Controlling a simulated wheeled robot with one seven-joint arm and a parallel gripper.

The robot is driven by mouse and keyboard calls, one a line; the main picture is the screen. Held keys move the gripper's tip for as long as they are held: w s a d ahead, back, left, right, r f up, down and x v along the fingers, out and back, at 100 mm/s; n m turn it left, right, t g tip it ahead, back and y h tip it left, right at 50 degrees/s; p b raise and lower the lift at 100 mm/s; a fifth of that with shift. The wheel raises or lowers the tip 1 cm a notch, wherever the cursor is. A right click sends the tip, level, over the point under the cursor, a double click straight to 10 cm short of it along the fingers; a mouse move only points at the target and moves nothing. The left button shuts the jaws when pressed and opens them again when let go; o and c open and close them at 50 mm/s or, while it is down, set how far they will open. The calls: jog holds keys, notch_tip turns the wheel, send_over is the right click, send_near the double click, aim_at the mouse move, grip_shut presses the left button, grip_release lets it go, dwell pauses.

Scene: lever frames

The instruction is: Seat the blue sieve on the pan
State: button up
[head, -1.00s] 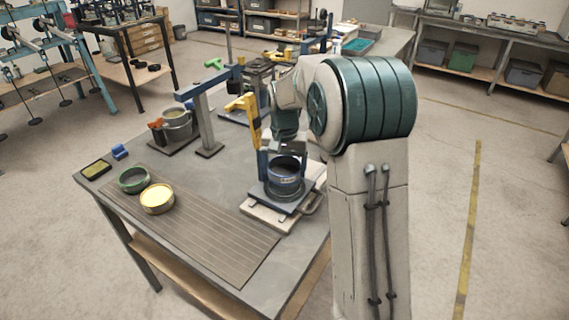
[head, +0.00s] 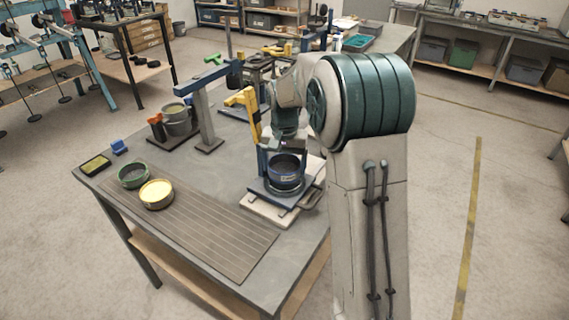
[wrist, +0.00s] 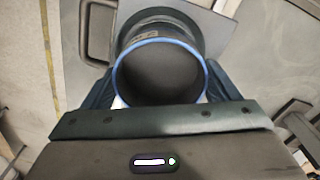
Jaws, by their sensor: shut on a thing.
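The blue sieve (wrist: 118,88) shows in the wrist view as a deep, dark round cup with a blue rim, seen from above. My gripper (wrist: 160,88) is shut on it, one finger on each side. In the head view the dark cylinder of the sieve (head: 287,172) stands roughly upright between the fingers of my gripper (head: 284,160), over a blue-grey plate (head: 262,189). A wider dark round body below it in the wrist view (wrist: 196,28) may be the pan. The seam between them is hidden, so I cannot tell whether the sieve is fully seated.
A yellow-topped round dish (head: 156,193) and a green-rimmed ring (head: 133,176) stand at the left on the ribbed mat (head: 205,222). A yellow arm (head: 250,112) rises close behind my gripper. A grey post (head: 204,120) and pots (head: 176,120) stand farther back.

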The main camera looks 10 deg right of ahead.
jog(key=o, duration=1)
notch_tip(320, 180, up, 14)
jog(key=shift+s+d+f, duration=0.1)
jog(key=shift+s, duration=0.05)
jog(key=s+f+n+t, duration=0.1)
jog(key=s+f+n, duration=0.1)
jog(key=s, duration=1.1)
jog(key=s+f+n+t, duration=0.2)
jog(key=s+f, duration=0.3)
jog(key=s, duration=0.9)
jog(key=shift+s+f+n, duration=0.25)
jog(key=shift+f+n, duration=0.05)
